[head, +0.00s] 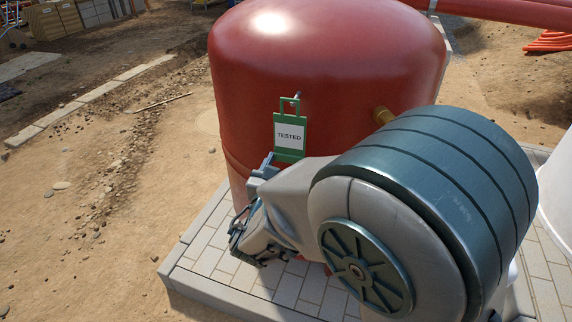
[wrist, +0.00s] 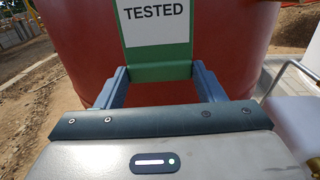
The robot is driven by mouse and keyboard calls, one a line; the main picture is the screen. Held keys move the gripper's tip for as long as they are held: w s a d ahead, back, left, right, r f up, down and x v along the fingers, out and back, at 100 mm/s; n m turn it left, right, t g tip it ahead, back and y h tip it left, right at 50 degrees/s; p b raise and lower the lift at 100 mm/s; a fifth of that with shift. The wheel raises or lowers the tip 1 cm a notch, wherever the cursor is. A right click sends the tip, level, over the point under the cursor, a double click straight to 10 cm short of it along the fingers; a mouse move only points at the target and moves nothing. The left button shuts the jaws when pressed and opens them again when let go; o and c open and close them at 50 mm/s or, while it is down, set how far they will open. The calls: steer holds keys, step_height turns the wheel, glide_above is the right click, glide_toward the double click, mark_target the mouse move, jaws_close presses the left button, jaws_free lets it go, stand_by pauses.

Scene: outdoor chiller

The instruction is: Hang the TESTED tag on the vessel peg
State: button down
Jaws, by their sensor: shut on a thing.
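The green TESTED tag (head: 289,133) is upright in front of the red vessel (head: 325,60), its white label facing me. Its handle-like loop is at the top, and the small metal vessel peg (head: 298,95) shows at the loop's upper edge. I cannot tell whether the peg passes through the loop. My gripper (head: 272,163) is shut on the tag's lower end. In the wrist view the two blue fingers of my gripper (wrist: 160,76) are at either side of the tag's green lower part (wrist: 158,68); the tag's top is out of frame.
The vessel stands on a paved plinth (head: 205,262) with a raised edge. Open sandy ground (head: 90,225) lies to the left. A white rounded object (head: 556,195) is at the right edge.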

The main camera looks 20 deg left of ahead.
steer(key=shift+w, duration=0.45)
steer(key=shift+w+b, duration=0.45)
steer(key=shift+w, duration=1.65)
steer(key=shift+f, duration=0.1)
steer(key=shift+f+b, duration=0.55)
steer(key=shift+b, duration=0.1)
jaws_free()
